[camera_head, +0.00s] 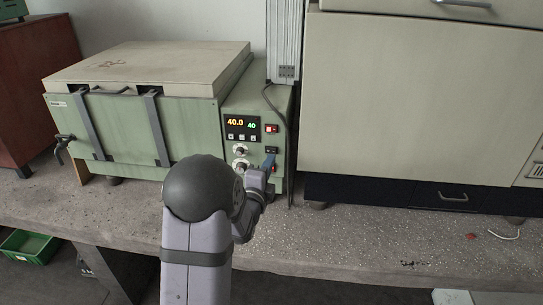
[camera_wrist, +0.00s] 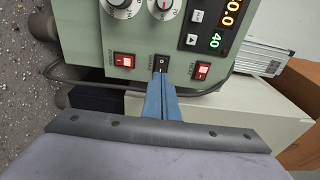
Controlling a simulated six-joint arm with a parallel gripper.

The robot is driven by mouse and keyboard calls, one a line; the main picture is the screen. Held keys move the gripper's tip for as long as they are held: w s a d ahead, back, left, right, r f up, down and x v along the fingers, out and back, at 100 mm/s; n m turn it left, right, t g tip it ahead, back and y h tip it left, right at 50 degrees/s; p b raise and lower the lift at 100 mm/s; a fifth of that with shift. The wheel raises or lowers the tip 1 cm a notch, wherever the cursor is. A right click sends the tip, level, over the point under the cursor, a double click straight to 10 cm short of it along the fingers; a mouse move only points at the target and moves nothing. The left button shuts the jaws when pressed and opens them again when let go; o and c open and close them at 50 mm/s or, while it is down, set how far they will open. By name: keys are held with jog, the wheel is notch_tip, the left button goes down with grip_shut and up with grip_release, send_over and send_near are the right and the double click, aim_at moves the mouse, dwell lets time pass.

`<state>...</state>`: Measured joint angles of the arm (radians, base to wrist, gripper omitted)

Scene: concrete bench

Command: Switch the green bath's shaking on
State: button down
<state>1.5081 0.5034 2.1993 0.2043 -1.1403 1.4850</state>
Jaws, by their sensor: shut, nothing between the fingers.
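The green bath (camera_head: 120,130) stands on the bench with its pale lid closed. Its control panel (camera_head: 237,146) is at its right side and fills the top of the wrist view (camera_wrist: 85,29). A black rocker switch (camera_wrist: 162,62) with a white 0 mark sits between two red switches, one on the left (camera_wrist: 124,60) and one on the right (camera_wrist: 201,71). My gripper (camera_head: 269,160) is shut and empty in front of the panel. In the wrist view its blue fingertips (camera_wrist: 160,77) are just below the black switch; I cannot tell whether they touch it.
Two dials (camera_wrist: 122,4) and a display (camera_wrist: 215,35) are near the switches. A dark cable (camera_head: 287,110) hangs along the panel's right edge. A large beige cabinet (camera_head: 410,100) stands to the right. The bench front (camera_head: 370,240) is mostly clear.

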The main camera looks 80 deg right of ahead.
aim_at(271, 151)
jog(key=shift+s+d, duration=0.15)
jog(key=shift+d, duration=1.15)
